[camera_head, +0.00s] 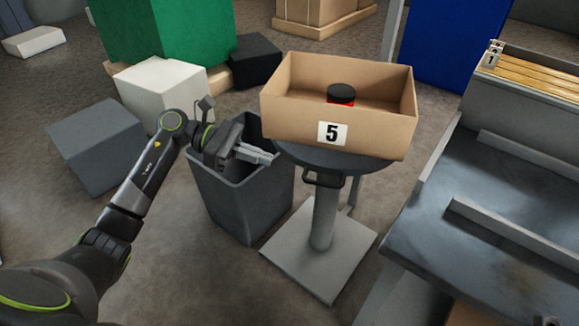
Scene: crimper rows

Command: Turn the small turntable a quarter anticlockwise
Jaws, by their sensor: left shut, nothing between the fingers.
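The small turntable (333,163) is a dark round plate on a grey column with a square foot. A black handle (322,180) sticks out from its near edge. An open cardboard box (290,121) marked 5 stands on the plate and hides most of it. A red jar with a black lid (341,94) is inside the box. My left gripper (268,156) is shut and empty, just left of the turntable's edge and up and left of the handle. I cannot tell whether it touches the edge. My right gripper is not in view.
A dark grey bin (227,200) stands beside the turntable, under my left gripper. A grey bench (480,245) with raised rails is at the right. White (155,90), grey (92,146) and black (254,60) blocks lie at the left. Floor is free in front of the turntable's foot.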

